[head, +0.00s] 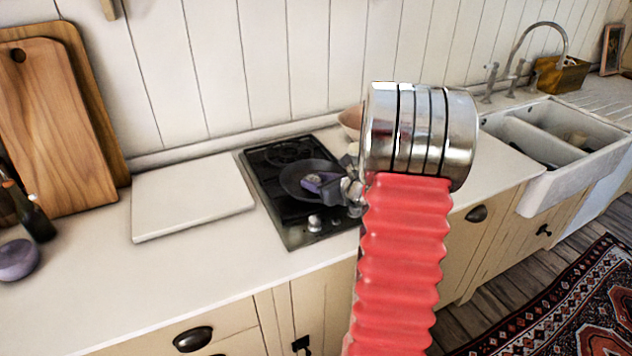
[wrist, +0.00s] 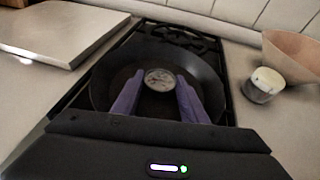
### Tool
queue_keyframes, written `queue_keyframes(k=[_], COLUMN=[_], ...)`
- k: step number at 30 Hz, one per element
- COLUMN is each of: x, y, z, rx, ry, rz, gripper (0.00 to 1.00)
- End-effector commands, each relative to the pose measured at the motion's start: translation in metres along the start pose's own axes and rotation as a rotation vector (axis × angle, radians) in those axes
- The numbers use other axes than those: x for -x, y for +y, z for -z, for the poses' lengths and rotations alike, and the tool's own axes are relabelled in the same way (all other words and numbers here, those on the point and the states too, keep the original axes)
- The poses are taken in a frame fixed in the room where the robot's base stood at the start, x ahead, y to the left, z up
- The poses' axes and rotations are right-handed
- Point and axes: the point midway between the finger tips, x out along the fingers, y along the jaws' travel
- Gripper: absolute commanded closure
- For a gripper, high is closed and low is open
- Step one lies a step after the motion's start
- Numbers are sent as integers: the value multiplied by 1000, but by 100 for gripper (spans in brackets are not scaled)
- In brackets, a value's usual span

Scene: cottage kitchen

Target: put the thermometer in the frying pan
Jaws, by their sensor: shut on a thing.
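The thermometer (wrist: 159,79) has a round, pale dial and sits between the purple fingertips of my gripper (wrist: 157,86) in the wrist view. My gripper is shut on it. The dark round frying pan (wrist: 205,74) lies behind and around the fingertips in that view. In the head view, the pan (head: 291,182) stands on the black stove, with my gripper (head: 318,183) over it. The thermometer is over the pan's inside; I cannot tell whether it touches the bottom. My arm hides the right part of the stove.
The black gas stove (head: 268,208) is set in the white counter. A white board (head: 190,195) lies to its left. A wooden bowl (wrist: 290,62) and a small pale-topped jar (wrist: 264,86) stand to its right. A sink (head: 560,135) is far right.

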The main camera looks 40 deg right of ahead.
Motion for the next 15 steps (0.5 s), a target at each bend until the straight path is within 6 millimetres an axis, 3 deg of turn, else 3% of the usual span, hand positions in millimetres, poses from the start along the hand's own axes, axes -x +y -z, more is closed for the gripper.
queue_keyframes(k=[8,9,15], x=[-1,-1,-1], y=[0,0,0], z=[1,2,1], rx=[0,0,0], ry=[0,0,0], rz=[-1,-1,-1], gripper=[84,59,45])
